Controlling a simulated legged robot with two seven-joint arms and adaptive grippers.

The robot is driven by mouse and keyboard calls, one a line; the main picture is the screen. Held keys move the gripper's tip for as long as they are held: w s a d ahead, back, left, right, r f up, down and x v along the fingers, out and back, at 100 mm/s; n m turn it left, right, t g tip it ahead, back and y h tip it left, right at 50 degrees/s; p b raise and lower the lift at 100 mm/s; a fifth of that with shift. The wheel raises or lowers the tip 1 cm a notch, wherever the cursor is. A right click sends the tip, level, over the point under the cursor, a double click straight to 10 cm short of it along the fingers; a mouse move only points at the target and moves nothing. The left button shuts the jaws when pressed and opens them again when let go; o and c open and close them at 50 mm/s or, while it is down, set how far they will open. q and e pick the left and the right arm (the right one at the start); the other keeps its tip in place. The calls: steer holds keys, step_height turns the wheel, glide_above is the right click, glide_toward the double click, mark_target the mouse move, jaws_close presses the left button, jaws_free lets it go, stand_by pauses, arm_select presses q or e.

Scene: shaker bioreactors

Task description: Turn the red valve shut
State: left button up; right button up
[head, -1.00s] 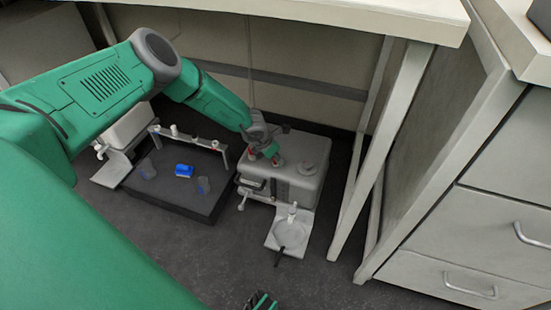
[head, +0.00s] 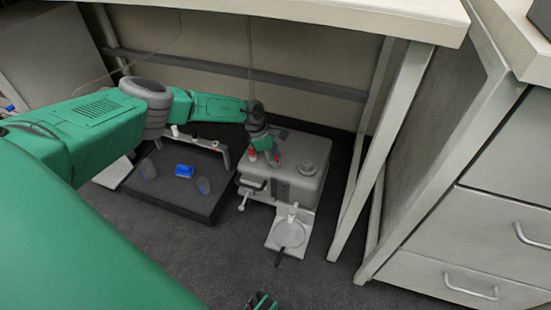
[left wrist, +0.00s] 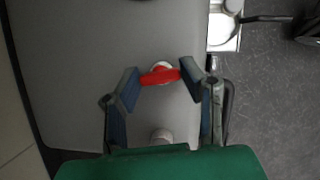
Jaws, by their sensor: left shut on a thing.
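The red valve (left wrist: 160,76) shows in the left wrist view as a short red handle on a pale round stem, on top of a grey box. It lies slightly tilted across the gap between the two fingertips of my left gripper (left wrist: 163,79), which is shut on its ends. In the head view my left gripper (head: 264,153) reaches down onto the top of the grey box (head: 310,180). Red shows around its fingers there, but the fingers partly hide the handle.
A dark tray platform (head: 180,200) with a blue item (head: 184,170) and clear cups stands left of the box. A white plate with a round dish (head: 289,233) lies in front. A table leg (head: 375,170) and drawers (head: 470,240) stand right. A tabletop overhangs the back.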

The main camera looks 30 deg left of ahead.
arm_select(q)
steer(key=shift+s+a+f+m+g, duration=0.1)
steer(key=shift+a+m+g, duration=0.1)
steer(key=shift+m, duration=0.35)
steer(key=shift+a+f+m+g, duration=0.1)
steer(key=shift+a+m+g, duration=0.1)
steer(key=shift+m, duration=0.35)
steer(key=o, duration=1.1)
steer(key=shift+c, duration=0.2)
steer(key=shift+o, duration=0.4)
steer(key=shift+r, duration=0.1)
steer(key=shift+r, duration=0.2)
steer(key=w+v, duration=0.1)
steer(key=v, duration=1)
steer(key=shift+s+a, duration=0.3)
steer(key=shift+s, duration=0.1)
